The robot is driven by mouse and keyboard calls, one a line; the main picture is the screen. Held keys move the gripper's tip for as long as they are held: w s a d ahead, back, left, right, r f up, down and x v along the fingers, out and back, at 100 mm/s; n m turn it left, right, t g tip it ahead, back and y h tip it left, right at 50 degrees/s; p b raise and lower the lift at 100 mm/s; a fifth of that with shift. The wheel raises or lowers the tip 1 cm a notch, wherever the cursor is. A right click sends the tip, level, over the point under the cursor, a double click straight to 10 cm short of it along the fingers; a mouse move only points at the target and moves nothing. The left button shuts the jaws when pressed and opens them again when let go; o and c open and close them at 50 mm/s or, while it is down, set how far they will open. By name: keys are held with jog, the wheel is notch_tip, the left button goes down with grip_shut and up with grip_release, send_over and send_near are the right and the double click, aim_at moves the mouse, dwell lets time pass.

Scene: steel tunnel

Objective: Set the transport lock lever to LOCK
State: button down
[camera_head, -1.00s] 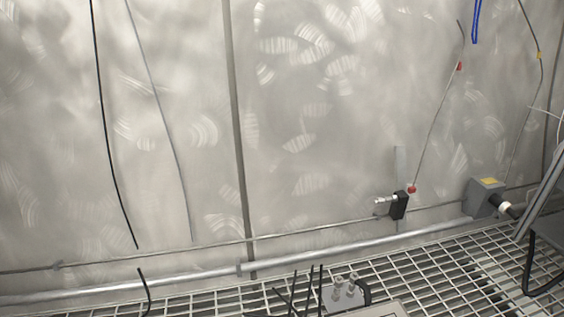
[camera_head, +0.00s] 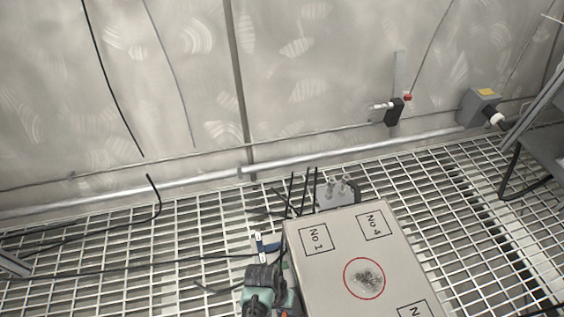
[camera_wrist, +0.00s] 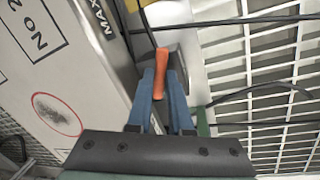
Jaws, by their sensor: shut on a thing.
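In the wrist view, my gripper (camera_wrist: 160,85) has its two blue fingers closed around an orange lever handle (camera_wrist: 162,66). The handle stands beside the side wall of a large pale box and near a grey metal plate. A dark cable or bar runs past the handle's upper end. No LOCK marking is readable, so I cannot tell which position the lever is in. In the head view, the lever and my fingers cannot be made out clearly.
The pale box (camera_head: 322,270) has number labels and a red circle around a dark smudge. Black cables (camera_head: 160,205) lie over the floor grating (camera_head: 120,240). A grey pipe (camera_head: 330,154) runs along the metal wall. A grey fixture (camera_head: 480,106) is at right.

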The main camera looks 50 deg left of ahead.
jog(key=n+p, duration=0.2)
jog(key=n, duration=0.1)
jog(key=w+n+p, duration=0.1)
jog(key=shift+d+n+t+y, duration=0.3)
jog(key=shift+d+n+y, duration=0.1)
jog(key=shift+n, duration=0.3)
jog(key=c, duration=0.8)
grip_release()
jog(key=shift+c, duration=0.2)
jog(key=shift+r+p, duration=0.1)
jog(key=shift+p, duration=0.2)
notch_tip(320, 180, up, 12)
jog(key=s+p, duration=0.2)
jog(key=p, duration=0.7)
jog(key=shift+s+a+r, duration=0.25)
jog(key=shift+a, duration=0.2)
